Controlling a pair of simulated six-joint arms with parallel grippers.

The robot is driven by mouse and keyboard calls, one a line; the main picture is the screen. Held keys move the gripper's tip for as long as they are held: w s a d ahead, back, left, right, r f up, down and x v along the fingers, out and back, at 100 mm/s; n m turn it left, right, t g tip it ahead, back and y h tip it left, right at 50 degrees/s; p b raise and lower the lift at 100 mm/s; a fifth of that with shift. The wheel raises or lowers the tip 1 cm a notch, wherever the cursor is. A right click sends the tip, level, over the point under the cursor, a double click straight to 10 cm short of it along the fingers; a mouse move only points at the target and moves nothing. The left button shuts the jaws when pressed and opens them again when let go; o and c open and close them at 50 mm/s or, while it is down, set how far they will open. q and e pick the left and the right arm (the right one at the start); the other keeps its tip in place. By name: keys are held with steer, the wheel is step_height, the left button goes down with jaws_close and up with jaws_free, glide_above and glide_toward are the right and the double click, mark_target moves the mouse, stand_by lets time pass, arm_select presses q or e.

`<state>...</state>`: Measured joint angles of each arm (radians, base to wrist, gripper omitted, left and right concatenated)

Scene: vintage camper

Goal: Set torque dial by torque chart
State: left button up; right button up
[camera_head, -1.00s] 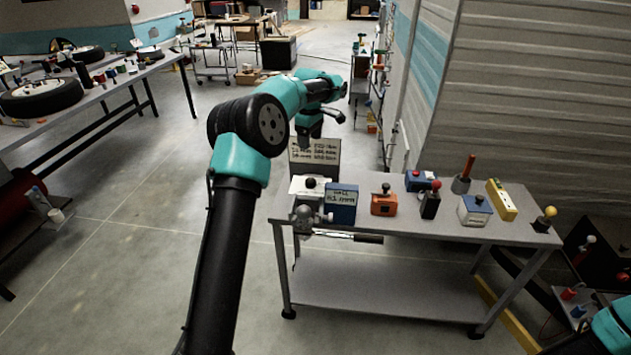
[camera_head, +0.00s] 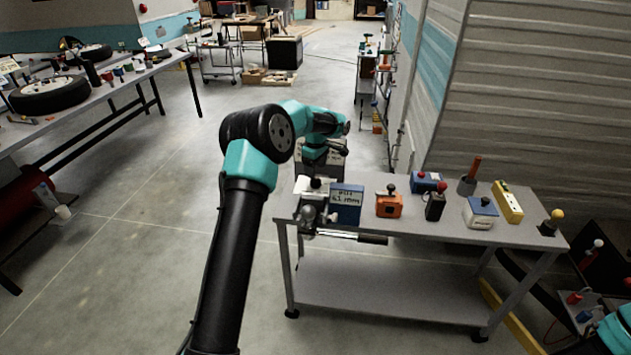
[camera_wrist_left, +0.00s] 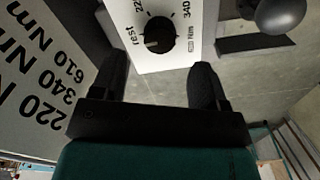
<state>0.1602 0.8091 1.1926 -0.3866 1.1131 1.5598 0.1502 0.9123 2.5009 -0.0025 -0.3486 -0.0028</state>
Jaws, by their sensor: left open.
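The torque dial (camera_wrist_left: 161,35) is a black round knob on a white panel (camera_wrist_left: 150,64) marked "rest", "220" and "340". A pale mark on the knob lies on its "rest" side. My left gripper (camera_wrist_left: 160,82) is open, its two fingers apart on the near side of the dial, with nothing between them. The torque chart (camera_wrist_left: 40,75) fills the left of the wrist view, with lines reading 220, 340 and 610 Nm. In the head view the left arm's end partly hides the chart (camera_head: 333,160). The panel (camera_head: 305,187) stands on the table's left end.
The grey table (camera_head: 400,240) carries a blue box with a lettered card (camera_head: 346,205), an orange box (camera_head: 389,205), a yellow block (camera_head: 508,203) and several other knobbed boxes. A metal tool with a long handle (camera_head: 345,236) is at its front left edge.

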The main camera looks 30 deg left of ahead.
mark_target(316, 180)
arm_select(q)
step_height(316, 180, down, 6)
stand_by(0.4)
steer(key=c, duration=0.9)
